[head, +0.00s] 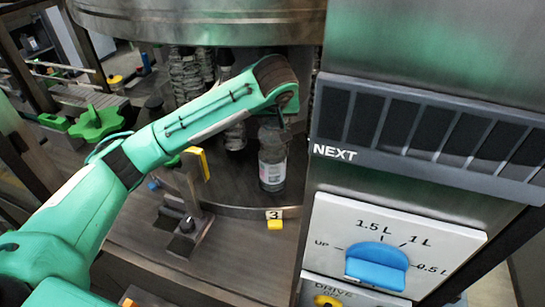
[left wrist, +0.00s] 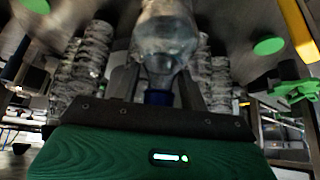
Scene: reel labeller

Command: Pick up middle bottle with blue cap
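A clear bottle (head: 272,168) with a white label stands upright on the dark round platform of the machine, behind a yellow tag marked 3. Its cap is hidden in the head view by my left gripper (head: 281,108), which comes down over its top. In the left wrist view the bottle (left wrist: 165,35) appears upside down, its neck narrowing to a blue cap (left wrist: 158,97). The cap lies between the grey fingers of my left gripper (left wrist: 160,85), with a visible gap on each side, so the gripper looks open. My right gripper is not in view.
A steel panel with a blue knob (head: 377,265) stands close on the right. A large metal drum (head: 200,22) hangs above the platform. Stacked ribbed columns (head: 186,75) stand behind the bottle. A bracket with a yellow piece (head: 198,163) is left of it.

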